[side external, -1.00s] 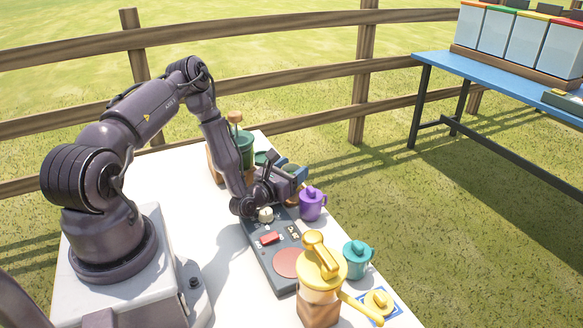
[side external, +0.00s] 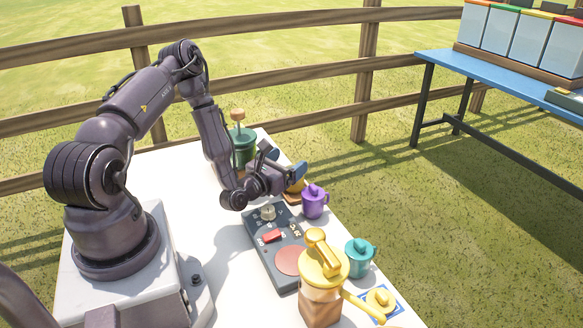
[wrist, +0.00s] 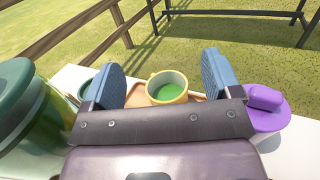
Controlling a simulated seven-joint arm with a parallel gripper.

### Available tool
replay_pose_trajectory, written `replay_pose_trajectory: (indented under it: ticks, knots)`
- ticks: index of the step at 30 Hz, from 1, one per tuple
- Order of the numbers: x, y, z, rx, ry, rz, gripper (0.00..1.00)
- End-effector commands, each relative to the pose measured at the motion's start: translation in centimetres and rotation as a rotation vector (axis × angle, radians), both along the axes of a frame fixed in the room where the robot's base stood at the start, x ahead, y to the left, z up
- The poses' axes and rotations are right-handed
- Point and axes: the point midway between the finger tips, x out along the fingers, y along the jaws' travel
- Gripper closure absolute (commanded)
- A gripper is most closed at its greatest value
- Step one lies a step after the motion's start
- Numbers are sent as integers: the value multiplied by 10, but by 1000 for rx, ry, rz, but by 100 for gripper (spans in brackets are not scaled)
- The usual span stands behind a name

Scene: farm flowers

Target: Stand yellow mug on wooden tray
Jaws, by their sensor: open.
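The yellow mug (wrist: 167,88) stands upright on the wooden tray (wrist: 136,97) in the wrist view, with green showing inside it. In the side view, part of the mug (side external: 297,186) and the edge of the tray (side external: 291,199) show below my gripper (side external: 285,163). In the wrist view my gripper (wrist: 162,80) is open, with its blue fingers apart on either side of the mug and a visible gap to each. My gripper hides much of the mug and tray from the side.
A purple lidded mug (side external: 314,202) stands close to the tray. A green grinder (side external: 243,148) is on the other side. A dark control panel (side external: 272,252), a yellow grinder (side external: 323,270) and a teal mug (side external: 359,257) occupy the table's near part.

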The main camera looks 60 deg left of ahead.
Motion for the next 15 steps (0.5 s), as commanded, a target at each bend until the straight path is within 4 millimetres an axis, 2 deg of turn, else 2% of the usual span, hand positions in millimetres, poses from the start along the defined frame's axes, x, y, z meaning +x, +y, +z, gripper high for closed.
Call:
replay_pose_trajectory:
  ticks: [3, 11, 14, 15]
  knots:
    - [0, 0, 23, 1, 0, 0, 16]
    - [3, -3, 50, 9, -7, -22, 16]
    - [16, -22, 74, 59, -43, -145, 16]
    - [23, -36, 89, 93, -65, -234, 16]
